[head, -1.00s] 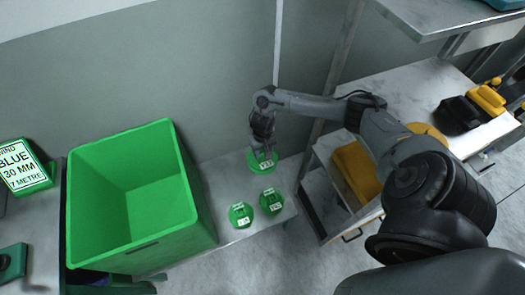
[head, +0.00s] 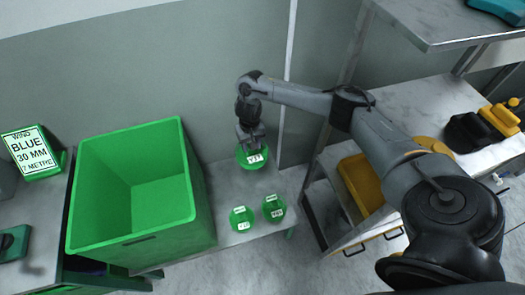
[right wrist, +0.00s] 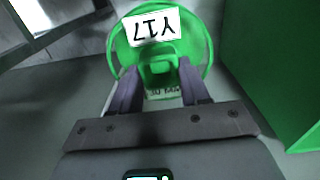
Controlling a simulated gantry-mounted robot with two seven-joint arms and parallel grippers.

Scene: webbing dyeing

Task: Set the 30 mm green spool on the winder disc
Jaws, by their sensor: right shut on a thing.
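My right gripper (head: 249,140) is shut on a green spool (head: 254,158), gripping its middle knob from above. In the right wrist view this spool (right wrist: 193,50) sits between the two fingers, with a white tag that reads Y17 upside down. A second small label by the fingers is too blurred to read for sure. The spool shows at the back of the metal shelf top, right of the green crate; its exact height is unclear. My left gripper is not in view. I cannot make out a winder disc.
Two smaller-looking green spools (head: 241,218) (head: 273,208) stand on the metal top (head: 262,236). The tall green crate (head: 190,238) is close on the left. A sign (head: 32,152) reads "wind blue 30 mm 7 metre". A trolley with a yellow bin (head: 360,185) stands right.

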